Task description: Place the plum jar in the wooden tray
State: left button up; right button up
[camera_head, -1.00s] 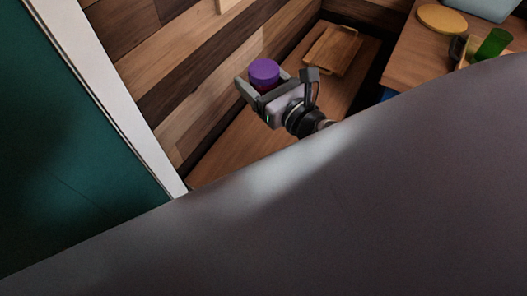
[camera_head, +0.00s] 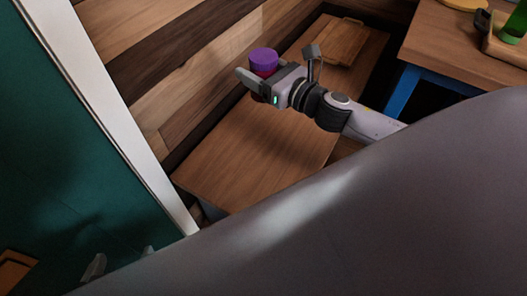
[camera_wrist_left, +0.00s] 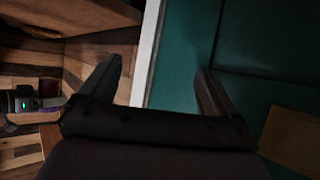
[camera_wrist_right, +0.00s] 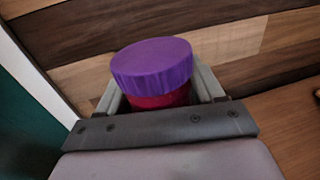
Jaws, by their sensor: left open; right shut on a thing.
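The plum jar (camera_head: 263,60) has a purple lid and a dark red body. My right gripper (camera_head: 258,82) is shut around it and holds it upright above the wooden bench top. In the right wrist view the jar (camera_wrist_right: 152,70) sits between the fingers, its lower part hidden by the gripper. The wooden tray (camera_head: 335,42) lies at the far end of the bench, beyond and to the right of the jar. My left gripper (camera_wrist_left: 158,85) is open and empty in front of a green surface; only its fingertips (camera_head: 121,260) show in the head view, low at the left.
The bench top (camera_head: 250,150) is bare between the jar and the tray. A plank wall (camera_head: 160,50) runs along its left. At the right, a table (camera_head: 450,35) with blue legs holds a wooden holder (camera_head: 490,48) with a green item. A white-edged green panel (camera_head: 60,140) stands left.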

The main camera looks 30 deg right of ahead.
notch_tip(320, 180, down, 20)
jog(key=b, duration=1)
jog(key=shift+b, duration=0.3)
pick_arm(q)
jog(key=d+h, duration=0.1)
jog(key=w+d+f+t+h, duration=0.1)
jog(key=d, duration=0.1)
jog(key=d+h, duration=0.1)
jog(key=shift+w+d+f, duration=0.25)
jog(key=shift+w+f, duration=0.05)
jog(key=shift+w, duration=0.05)
pick_arm(e)
jog(key=shift+f, duration=0.1)
jog(key=o, duration=1)
jog(key=shift+f, duration=0.1)
jog(key=shift+c, duration=0.2)
jog(key=o, duration=0.3)
jog(key=shift+o, duration=0.2)
